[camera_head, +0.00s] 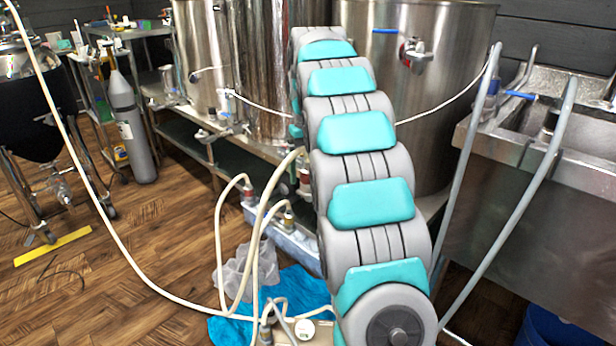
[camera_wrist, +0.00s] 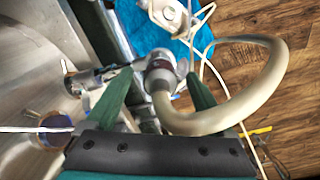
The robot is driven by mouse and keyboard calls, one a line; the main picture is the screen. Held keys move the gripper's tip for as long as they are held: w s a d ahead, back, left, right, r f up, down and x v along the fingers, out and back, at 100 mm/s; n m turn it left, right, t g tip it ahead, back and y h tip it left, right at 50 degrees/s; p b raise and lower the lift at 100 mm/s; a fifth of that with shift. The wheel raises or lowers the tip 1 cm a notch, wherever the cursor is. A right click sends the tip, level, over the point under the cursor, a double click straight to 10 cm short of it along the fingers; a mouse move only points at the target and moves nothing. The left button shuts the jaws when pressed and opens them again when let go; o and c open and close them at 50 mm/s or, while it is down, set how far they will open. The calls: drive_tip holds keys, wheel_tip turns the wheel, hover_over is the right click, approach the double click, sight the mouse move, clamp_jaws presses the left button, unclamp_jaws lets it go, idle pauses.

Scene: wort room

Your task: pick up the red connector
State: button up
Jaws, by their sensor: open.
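In the wrist view, a metal hose connector (camera_wrist: 161,66) with a dark reddish band shows between the two green fingers of my gripper (camera_wrist: 158,76). A thick cream hose runs from it and curves to the right. The fingers are apart on either side of the connector, with a gap visible. I cannot tell how far below the fingertips it lies. My gripper is hidden there, and I cannot tell which connector matches the wrist view.
Steel tanks (camera_head: 420,90) stand behind my arm, and a steel sink (camera_head: 560,145) with grey pipes is at right. A blue cloth (camera_head: 290,290) lies on the wooden floor (camera_head: 130,280). Loose cream hoses cross the area left of my arm.

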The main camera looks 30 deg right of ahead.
drive_tip(key=shift+f, duration=0.85)
drive_tip(key=shift+c, duration=0.3)
clamp_jaws()
